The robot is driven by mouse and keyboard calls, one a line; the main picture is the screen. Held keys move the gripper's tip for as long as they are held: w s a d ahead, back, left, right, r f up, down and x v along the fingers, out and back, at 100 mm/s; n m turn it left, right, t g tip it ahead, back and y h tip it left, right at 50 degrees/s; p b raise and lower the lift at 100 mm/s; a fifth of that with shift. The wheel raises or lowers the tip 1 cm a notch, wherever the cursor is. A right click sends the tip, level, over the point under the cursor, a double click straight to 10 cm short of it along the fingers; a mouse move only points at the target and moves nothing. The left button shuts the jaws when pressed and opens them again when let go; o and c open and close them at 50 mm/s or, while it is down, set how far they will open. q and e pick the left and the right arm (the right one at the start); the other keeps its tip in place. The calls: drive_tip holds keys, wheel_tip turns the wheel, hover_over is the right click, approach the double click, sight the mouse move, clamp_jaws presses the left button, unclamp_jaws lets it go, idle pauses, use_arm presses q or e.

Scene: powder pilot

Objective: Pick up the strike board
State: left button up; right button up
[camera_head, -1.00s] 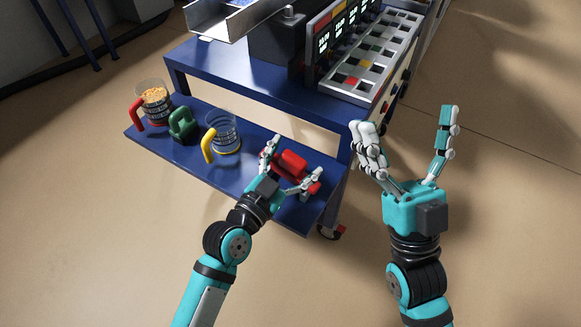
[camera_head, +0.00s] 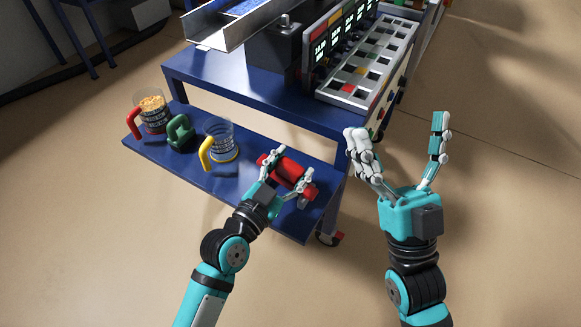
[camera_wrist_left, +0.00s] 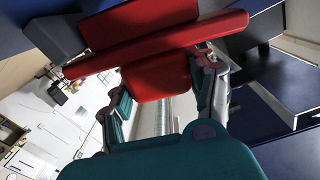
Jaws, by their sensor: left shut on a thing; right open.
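The red strike board (camera_head: 287,168) is at the right end of the blue lower shelf in the head view. My left gripper (camera_head: 286,174) is shut on it, with a finger on each side. In the left wrist view the board (camera_wrist_left: 160,46) is a long red bar with a red block below it, between the fingers of my left gripper (camera_wrist_left: 162,88). I cannot tell whether the board still touches the shelf. My right gripper (camera_head: 400,150) is open and empty, in the air right of the cart.
On the blue lower shelf (camera_head: 150,150) stand a red-handled cup with orange grains (camera_head: 153,112), a green object (camera_head: 179,131) and a clear cup with a yellow handle (camera_head: 220,140). Floor right of the cart is clear.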

use_arm(q)
wheel_tip(320, 180, up, 4)
drive_tip(key=shift+f+p, duration=0.1)
drive_tip(key=shift+p, duration=1.05)
use_arm(e)
drive_tip(key=w+f+g+h, duration=0.2)
drive_tip(key=w+f+g, duration=0.3)
drive_tip(key=f, duration=0.2)
use_arm(q)
drive_tip(key=s+r+p, duration=0.1)
drive_tip(key=s+p, duration=0.2)
drive_tip(key=s, duration=1.3)
use_arm(e)
drive_tip(key=s+d+f+g+h, duration=0.1)
drive_tip(key=f+g, duration=0.4)
drive_tip(key=f, duration=0.2)
drive_tip(key=s+d+f+g+h, duration=0.1)
drive_tip(key=s+f+g+h, duration=0.1)
drive_tip(key=f+g, duration=0.3)
wheel_tip(320, 180, down, 3)
drive_tip(key=shift+s+d+f+m, duration=0.1)
drive_tip(key=shift+s+d+m, duration=0.05)
drive_tip(key=shift+d+m, duration=0.2)
